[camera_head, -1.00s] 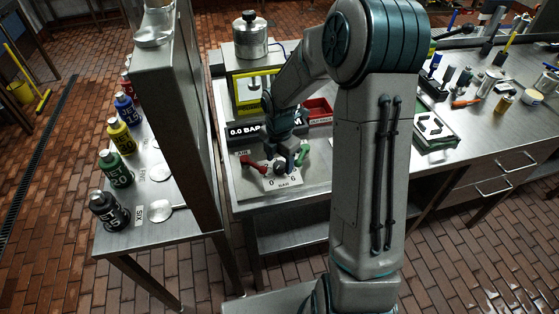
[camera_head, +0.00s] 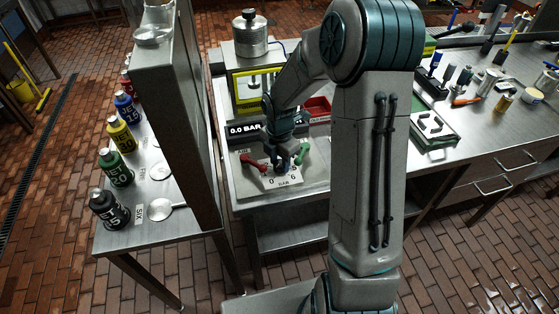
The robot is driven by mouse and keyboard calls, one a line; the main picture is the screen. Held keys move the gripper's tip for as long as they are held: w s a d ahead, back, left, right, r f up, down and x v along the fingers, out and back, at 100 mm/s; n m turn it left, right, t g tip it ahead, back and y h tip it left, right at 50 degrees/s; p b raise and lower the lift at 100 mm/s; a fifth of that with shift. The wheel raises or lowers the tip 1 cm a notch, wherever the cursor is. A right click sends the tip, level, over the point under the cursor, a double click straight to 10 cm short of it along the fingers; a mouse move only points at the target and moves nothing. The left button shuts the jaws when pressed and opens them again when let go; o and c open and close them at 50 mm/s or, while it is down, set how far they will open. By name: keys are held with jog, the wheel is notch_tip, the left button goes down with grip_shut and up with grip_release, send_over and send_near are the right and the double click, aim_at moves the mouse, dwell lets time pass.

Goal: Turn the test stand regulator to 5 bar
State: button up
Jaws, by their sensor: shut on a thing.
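The test stand regulator (camera_head: 281,178) is a small knob with a white dial plate marked 0, 6 and BAR, at the front of the metal test stand. My gripper (camera_head: 281,168) points down over the knob and is shut on it; the fingers hide most of the knob and its pointer. The black display (camera_head: 246,130) behind it reads 0.0 BAR. A red lever handle (camera_head: 252,160) is left of the knob, and a green handle (camera_head: 303,152) is close on its right.
A yellow-framed box (camera_head: 250,90) with a metal pot on top stands behind. A red tray (camera_head: 317,106) lies right of the display. A tall metal panel (camera_head: 172,100) stands at the left, with several coloured bottles beyond it. Tools lie on the right bench.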

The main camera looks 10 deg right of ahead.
jog(key=m+b, duration=0.2)
jog(key=m, duration=0.3)
jog(key=shift+m, duration=0.3)
jog(key=m+b, duration=0.2)
jog(key=m, duration=0.4)
jog(key=shift+w+b, duration=0.1)
jog(key=shift+b, duration=0.3)
jog(key=m+b, duration=0.2)
jog(key=m, duration=0.3)
jog(key=shift+m, duration=0.3)
jog(key=m+b, duration=0.1)
jog(key=m, duration=0.4)
jog(key=m+b, duration=0.1)
jog(key=m, duration=0.5)
jog(key=shift+r, duration=0.1)
jog(key=m, duration=0.5)
jog(key=m+p, duration=0.1)
jog(key=m, duration=0.4)
jog(key=shift+r+m, duration=0.1)
jog(key=shift+m, duration=0.3)
jog(key=shift+m+p, duration=1.15)
jog(key=shift+m, duration=1.45)
